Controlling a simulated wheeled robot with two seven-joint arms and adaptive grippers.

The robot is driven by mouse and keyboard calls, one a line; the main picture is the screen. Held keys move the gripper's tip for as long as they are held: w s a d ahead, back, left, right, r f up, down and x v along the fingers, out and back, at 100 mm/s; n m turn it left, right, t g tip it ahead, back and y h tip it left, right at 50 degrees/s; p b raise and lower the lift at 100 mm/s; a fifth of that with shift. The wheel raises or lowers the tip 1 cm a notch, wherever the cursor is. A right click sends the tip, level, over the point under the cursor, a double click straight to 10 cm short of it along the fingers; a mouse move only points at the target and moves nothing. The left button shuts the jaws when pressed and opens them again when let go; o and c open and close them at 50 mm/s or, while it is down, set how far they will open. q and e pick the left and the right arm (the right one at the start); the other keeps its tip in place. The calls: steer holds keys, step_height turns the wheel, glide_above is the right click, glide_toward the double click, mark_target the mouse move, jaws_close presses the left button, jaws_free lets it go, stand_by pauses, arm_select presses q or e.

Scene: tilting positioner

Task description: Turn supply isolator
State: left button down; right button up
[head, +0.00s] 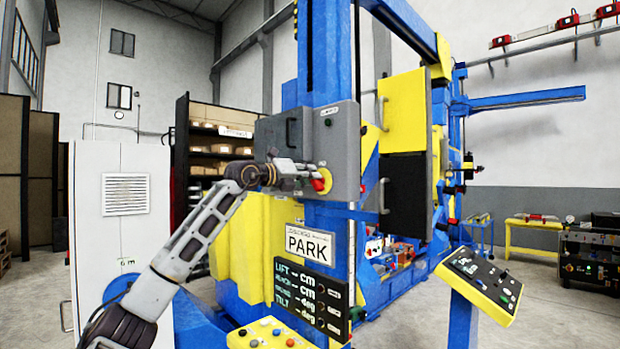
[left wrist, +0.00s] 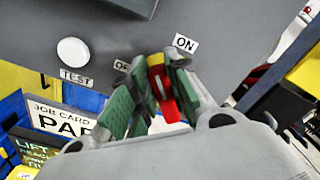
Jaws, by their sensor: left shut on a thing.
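The supply isolator is a red rotary handle (head: 321,180) on a yellow plate, on the side of a grey box (head: 340,140) fixed to the blue column. In the left wrist view the red handle (left wrist: 164,88) stands between the green-padded fingers, with a yellow part above it. My left gripper (head: 314,179) is shut on the handle; it also fills the middle of the left wrist view (left wrist: 155,95). An "ON" label (left wrist: 186,43) is up and right of the handle. My right gripper is not in view.
A white button (left wrist: 73,51) marked "TEST" is left of the handle. Below the box are a PARK card (head: 309,242), a dark display (head: 308,300) and a yellow button panel (head: 268,335). A sloped control panel (head: 484,280) stands at right.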

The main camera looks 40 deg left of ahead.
arm_select(q)
steer(key=n, duration=0.3)
steer(key=f+n, duration=0.1)
steer(key=n, duration=0.1)
steer(key=shift+a+b, duration=0.35)
steer(key=shift+a+f+n+b, duration=0.1)
steer(key=shift+f+n+b, duration=0.15)
steer(key=shift+n, duration=1)
steer(key=shift+a+f+n+b, duration=0.1)
steer(key=shift+f+n, duration=0.1)
steer(key=shift+n, duration=1.05)
steer(key=shift+d, duration=0.1)
steer(key=c, duration=1.4)
jaws_free()
steer(key=shift+o, duration=0.2)
steer(key=shift+s, duration=0.1)
